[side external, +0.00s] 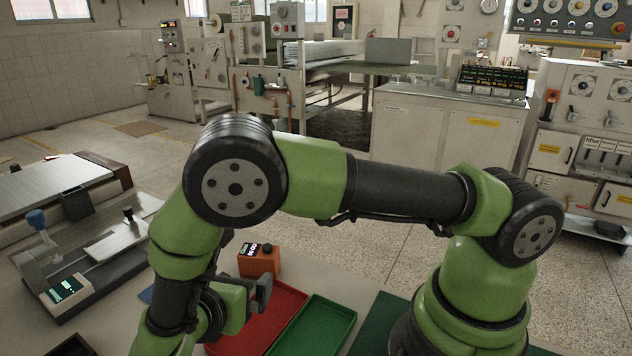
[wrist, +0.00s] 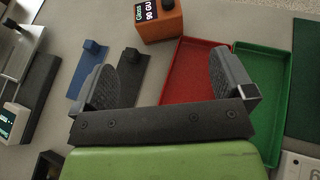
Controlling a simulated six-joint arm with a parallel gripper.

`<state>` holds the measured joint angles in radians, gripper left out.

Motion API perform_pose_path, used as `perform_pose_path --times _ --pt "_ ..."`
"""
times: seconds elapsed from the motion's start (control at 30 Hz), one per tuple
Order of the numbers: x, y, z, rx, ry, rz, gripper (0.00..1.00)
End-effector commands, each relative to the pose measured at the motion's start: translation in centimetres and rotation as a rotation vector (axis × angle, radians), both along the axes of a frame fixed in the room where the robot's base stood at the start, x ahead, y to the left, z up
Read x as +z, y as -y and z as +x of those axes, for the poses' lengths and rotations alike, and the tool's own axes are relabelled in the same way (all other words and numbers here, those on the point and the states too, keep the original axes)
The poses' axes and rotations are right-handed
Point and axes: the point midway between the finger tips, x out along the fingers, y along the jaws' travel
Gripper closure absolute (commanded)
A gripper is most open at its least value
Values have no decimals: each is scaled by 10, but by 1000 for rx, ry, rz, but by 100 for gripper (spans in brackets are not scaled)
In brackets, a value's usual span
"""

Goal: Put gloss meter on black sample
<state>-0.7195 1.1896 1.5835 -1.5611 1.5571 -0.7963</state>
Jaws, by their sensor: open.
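The gloss meter is an orange box (wrist: 160,24) with a dark display reading "Gloss 90 GU". It stands at the top of the wrist view, beyond the red tray, and in the side view (side external: 259,262) just behind my gripper. The black sample (wrist: 128,78) is a dark flat panel with a small block on it, lying on the table left of the meter. My gripper (wrist: 162,60) is open and empty, its fingers wide apart, short of the meter. The left finger hides part of the black sample. My arm hides the black sample in the side view.
A blue panel (wrist: 88,66) with a block lies left of the black sample. A red tray (wrist: 190,82) and a green tray (wrist: 262,70) lie to the right, then a dark green mat (wrist: 306,80). A bench device (side external: 62,290) with a display stands at the left.

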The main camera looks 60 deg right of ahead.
Motion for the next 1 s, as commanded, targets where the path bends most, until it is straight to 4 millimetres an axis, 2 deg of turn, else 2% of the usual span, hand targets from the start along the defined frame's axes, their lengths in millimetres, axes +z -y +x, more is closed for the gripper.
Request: perform_pose_path --times 0.13,0.23,0.5,0.8,1.0 --pt "37 15 -4 -178 84 154 0" --pt "72 31 -15 -371 178 320 0" --pt "150 61 -68 -903 487 796 0" --pt "208 66 -133 -1438 872 1350 0" --pt "227 60 -161 -1683 1066 1659 0"
